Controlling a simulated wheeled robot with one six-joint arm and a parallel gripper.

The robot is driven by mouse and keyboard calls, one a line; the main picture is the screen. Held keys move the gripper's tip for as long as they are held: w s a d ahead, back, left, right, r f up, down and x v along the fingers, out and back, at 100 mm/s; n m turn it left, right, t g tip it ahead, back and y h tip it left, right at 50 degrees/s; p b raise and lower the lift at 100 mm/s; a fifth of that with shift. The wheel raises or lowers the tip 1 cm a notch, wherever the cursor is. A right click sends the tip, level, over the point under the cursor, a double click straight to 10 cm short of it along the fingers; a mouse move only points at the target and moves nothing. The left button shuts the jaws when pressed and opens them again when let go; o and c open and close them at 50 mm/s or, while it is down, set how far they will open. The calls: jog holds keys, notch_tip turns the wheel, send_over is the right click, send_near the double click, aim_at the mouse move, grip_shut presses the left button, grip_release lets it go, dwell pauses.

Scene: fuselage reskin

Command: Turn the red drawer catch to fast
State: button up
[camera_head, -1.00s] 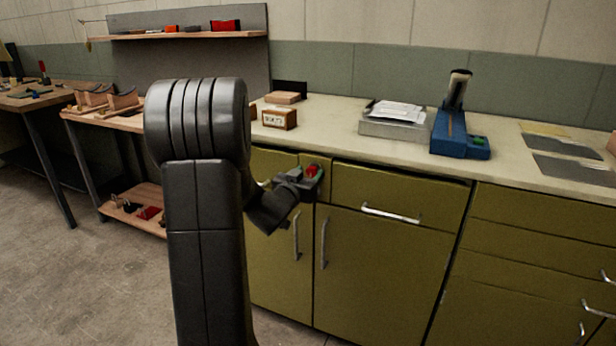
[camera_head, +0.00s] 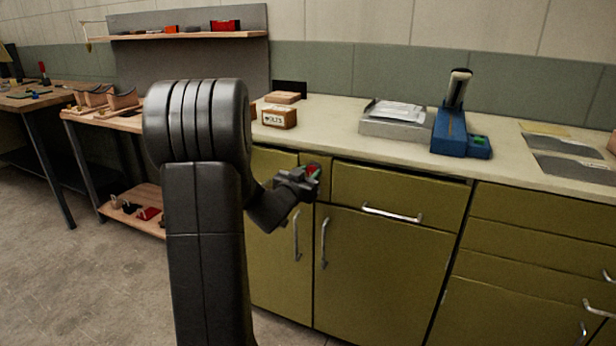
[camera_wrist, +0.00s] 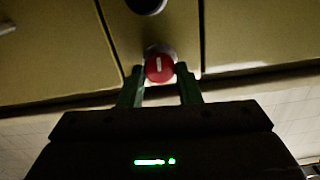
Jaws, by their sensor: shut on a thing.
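The red drawer catch (camera_wrist: 160,68) is a round knob with a pale line on its face, on the green cabinet front in the wrist view.
The pale worktop (camera_head: 340,142) above holds a box marked as bolts (camera_head: 279,118), a paper tray (camera_head: 392,124) and a blue tool (camera_head: 450,132). Silver handles (camera_head: 390,212) stand out from the cabinet fronts. Open floor lies at left.

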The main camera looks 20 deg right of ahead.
jog(key=m+b, duration=0.3)
jog(key=m, duration=0.1)
jog(key=shift+s+f, duration=0.1)
jog(key=shift+f, duration=0.05)
jog(key=m+b, duration=0.3)
jog(key=m, duration=0.1)
jog(key=shift+f+m, duration=0.1)
jog(key=shift+m, duration=0.2)
jog(key=m+b, duration=0.2)
jog(key=m, duration=0.2)
jog(key=shift+m+b, duration=0.3)
jog(key=shift+b, duration=0.05)
jog(key=shift+d+m+b, duration=0.1)
jog(key=shift+m+b, duration=0.9)
jog(key=shift+m, duration=0.8)
jog(key=o, duration=0.9)
jog(key=shift+o, duration=0.2)
jog(key=shift+s, duration=0.1)
